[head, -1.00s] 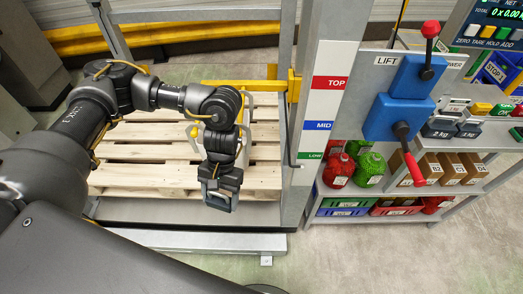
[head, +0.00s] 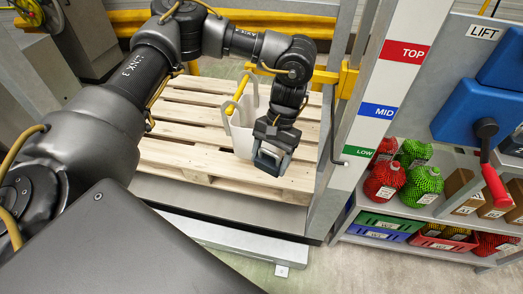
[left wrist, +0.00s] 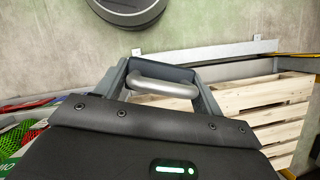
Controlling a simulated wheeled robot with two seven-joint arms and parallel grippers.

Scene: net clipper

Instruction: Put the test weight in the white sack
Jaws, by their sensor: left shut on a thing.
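My left gripper (head: 268,163) is shut on a silver bar (left wrist: 165,88), which lies between its fingers in the left wrist view. The bar looks like the handle of the test weight; the weight's body is hidden. The white sack (head: 241,138) hangs at the yellow arm in front of the pallet, with a yellow bar (head: 238,92) at its upper edge. The gripper is in front of the sack and to its right in the head view, covering part of it. I cannot tell whether they touch. My right gripper is not in view.
A wooden pallet (head: 185,155) lies behind the sack. A grey post with TOP, MID and LOW labels (head: 385,110) stands right of the gripper. Further right are a blue lever box (head: 470,110) and a shelf with netted red and green goods (head: 385,182) and crates (head: 390,222).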

